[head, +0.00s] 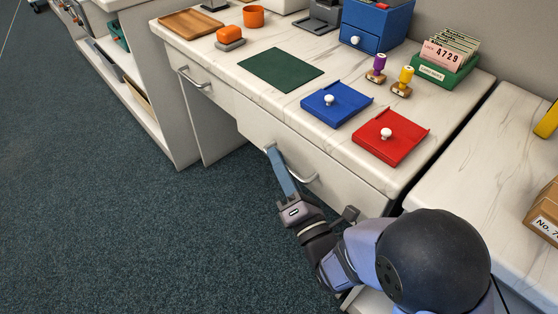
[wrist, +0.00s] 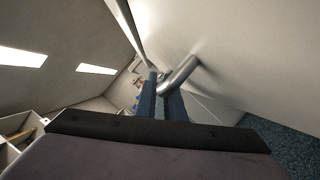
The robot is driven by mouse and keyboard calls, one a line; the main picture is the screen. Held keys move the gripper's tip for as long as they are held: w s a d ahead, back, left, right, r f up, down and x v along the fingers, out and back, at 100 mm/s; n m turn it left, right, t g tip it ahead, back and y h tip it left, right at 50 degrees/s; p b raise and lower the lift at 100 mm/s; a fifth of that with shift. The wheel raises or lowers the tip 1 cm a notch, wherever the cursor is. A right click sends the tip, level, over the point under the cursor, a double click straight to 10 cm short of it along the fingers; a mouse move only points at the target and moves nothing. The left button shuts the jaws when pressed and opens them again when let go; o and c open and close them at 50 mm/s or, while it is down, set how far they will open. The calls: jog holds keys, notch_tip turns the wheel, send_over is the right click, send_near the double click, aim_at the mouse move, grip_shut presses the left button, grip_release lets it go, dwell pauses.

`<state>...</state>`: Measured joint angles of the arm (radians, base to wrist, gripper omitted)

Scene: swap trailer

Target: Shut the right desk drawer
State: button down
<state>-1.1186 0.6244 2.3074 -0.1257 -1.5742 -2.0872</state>
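The right desk drawer (head: 335,172) has a plain white front under the desk top. Whether it stands a little out from the desk is hard to tell. Its curved metal handle (head: 303,178) sticks out from the front; the handle (wrist: 181,73) also shows close up in the wrist view. My gripper (head: 271,151) reaches up to the left part of this handle. In the wrist view its two blue fingers (wrist: 161,88) lie close together with a narrow gap, and the handle bar meets them near their tips. Whether they are closed on the bar cannot be told.
The left drawer (head: 205,88) looks flush. On the desk top lie a blue tray (head: 325,115), a red tray (head: 385,148), a green mat (head: 280,70), stamps and a card box (head: 440,72). Carpeted floor (head: 130,230) is free in front; a side counter (head: 485,160) stands right.

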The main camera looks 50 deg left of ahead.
aim_at(289, 152)
jog(key=shift+w+f+b, duration=0.1)
jog(key=shift+w+b, duration=0.3)
jog(key=shift+w, duration=1.15)
jog(key=c, duration=2.1)
grip_release()
jog(key=shift+w, duration=0.1)
jog(key=shift+d, duration=0.25)
jog(key=shift+v, duration=3.5)
jog(key=shift+a, duration=0.1)
